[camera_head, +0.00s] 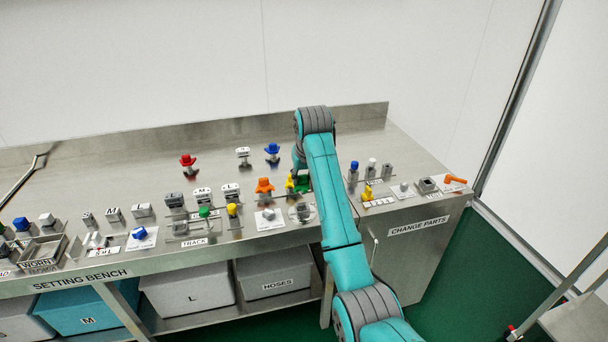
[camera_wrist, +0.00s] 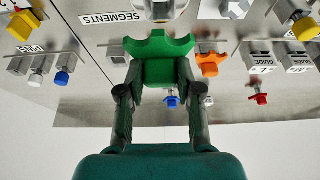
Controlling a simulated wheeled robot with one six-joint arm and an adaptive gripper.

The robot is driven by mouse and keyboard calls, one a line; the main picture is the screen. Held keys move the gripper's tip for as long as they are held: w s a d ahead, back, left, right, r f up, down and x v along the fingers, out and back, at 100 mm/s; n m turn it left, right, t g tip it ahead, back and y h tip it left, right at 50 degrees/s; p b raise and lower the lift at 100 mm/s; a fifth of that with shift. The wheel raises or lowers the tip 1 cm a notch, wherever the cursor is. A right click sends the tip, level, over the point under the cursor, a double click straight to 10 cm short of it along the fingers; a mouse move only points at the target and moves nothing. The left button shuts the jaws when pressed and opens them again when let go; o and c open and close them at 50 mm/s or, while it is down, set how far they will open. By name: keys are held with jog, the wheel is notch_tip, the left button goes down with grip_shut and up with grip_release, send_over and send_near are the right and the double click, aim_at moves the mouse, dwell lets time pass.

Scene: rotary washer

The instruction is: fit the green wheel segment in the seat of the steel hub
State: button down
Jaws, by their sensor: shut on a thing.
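The green wheel segment (camera_wrist: 158,46) is between the fingers of my gripper (camera_wrist: 158,88) in the wrist view, its scalloped edge pointing away from the palm. My gripper is shut on it. In the head view the green segment (camera_head: 305,183) shows beside my arm, above the bench, with my arm hiding most of the gripper. What looks like the steel hub (camera_head: 302,212) stands near the bench's front edge, just in front of the segment. A grey metal part of it (camera_wrist: 160,8) shows at the top of the wrist view, close beyond the segment. Its seat is not clear.
An orange segment (camera_head: 264,186) stands left of the green one; it also shows in the wrist view (camera_wrist: 211,64). A yellow-topped part (camera_head: 232,210) and a white card (camera_head: 268,218) are nearby. Pegs with blue (camera_head: 353,168) and white tops stand right of my arm.

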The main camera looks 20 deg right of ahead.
jog(key=shift+a+f, duration=0.2)
jog(key=shift+f, duration=1.1)
jog(key=shift+d+f, duration=0.1)
jog(key=shift+f, duration=2.35)
jog(key=c, duration=0.7)
grip_release()
